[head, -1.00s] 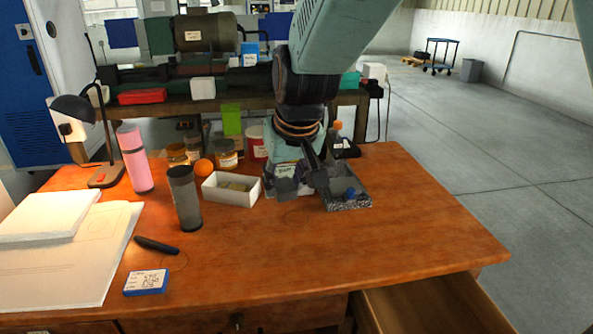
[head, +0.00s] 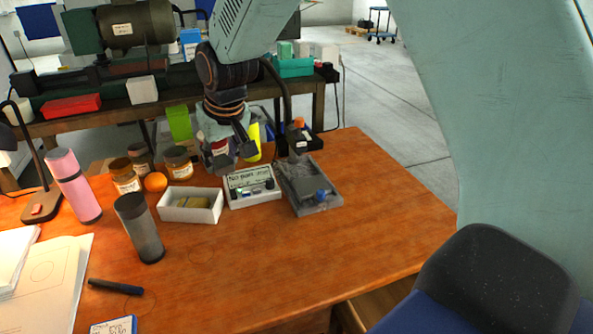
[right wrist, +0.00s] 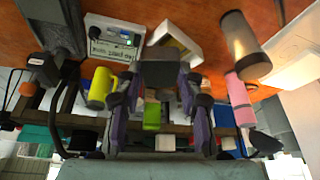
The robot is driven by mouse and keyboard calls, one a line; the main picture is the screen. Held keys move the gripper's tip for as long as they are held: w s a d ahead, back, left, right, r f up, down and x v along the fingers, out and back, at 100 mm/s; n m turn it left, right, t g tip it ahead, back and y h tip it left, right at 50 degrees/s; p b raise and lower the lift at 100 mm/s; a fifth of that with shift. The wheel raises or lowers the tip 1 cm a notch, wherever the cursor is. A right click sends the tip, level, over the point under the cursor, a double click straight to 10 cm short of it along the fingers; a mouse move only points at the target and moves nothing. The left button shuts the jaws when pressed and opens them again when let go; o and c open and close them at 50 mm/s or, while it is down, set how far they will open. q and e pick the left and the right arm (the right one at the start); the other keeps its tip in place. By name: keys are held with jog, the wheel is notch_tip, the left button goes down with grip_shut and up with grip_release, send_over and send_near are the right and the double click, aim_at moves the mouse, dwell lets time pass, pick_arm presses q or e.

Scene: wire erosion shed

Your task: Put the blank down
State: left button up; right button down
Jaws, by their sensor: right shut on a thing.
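My right gripper (head: 235,155) hangs over the back of the wooden table, behind the white boxes, fingers pointing down. In the right wrist view its fingers (right wrist: 160,90) are closed on a grey block, the blank (right wrist: 160,72). The blank is held clear of the table; in the head view I cannot clearly separate it from the dark fingers. In front of the gripper is a white tray (head: 259,200) with a printed sign and small parts. Right of it lies a grey tray (head: 322,208) with a blue knob. My left gripper is not in view.
A white open box (head: 190,216), a grey tumbler (head: 140,230), a pink flask (head: 74,188), jars and an orange ball (head: 155,182) stand to the left. A yellow mug (head: 253,148) is close behind the gripper. The table's front middle (head: 270,255) is clear.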

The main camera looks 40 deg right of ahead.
jog(key=w+d+m+p, duration=0.1)
jog(key=w+d+p, duration=0.25)
jog(key=d, duration=0.35)
jog(key=m+h+p, duration=0.1)
jog(key=m+p, duration=0.1)
jog(key=p, duration=0.1)
send_over(311, 182)
jog(key=s, duration=0.1)
jog(key=f, duration=1.3)
jog(key=shift+s+a+f, duration=0.15)
jog(key=shift+s+a, duration=0.05)
jog(key=shift+a, duration=0.05)
jog(key=shift+d+f, duration=0.1)
jog(key=shift+f, duration=0.2)
jog(key=f+b, duration=0.1)
jog(key=f, duration=0.2)
jog(key=shift+a+f+b, duration=0.1)
jog(key=shift+a+b, duration=0.25)
jog(key=shift+w+d+f, duration=0.1)
jog(key=shift+d, duration=0.1)
jog(key=shift+f, duration=0.1)
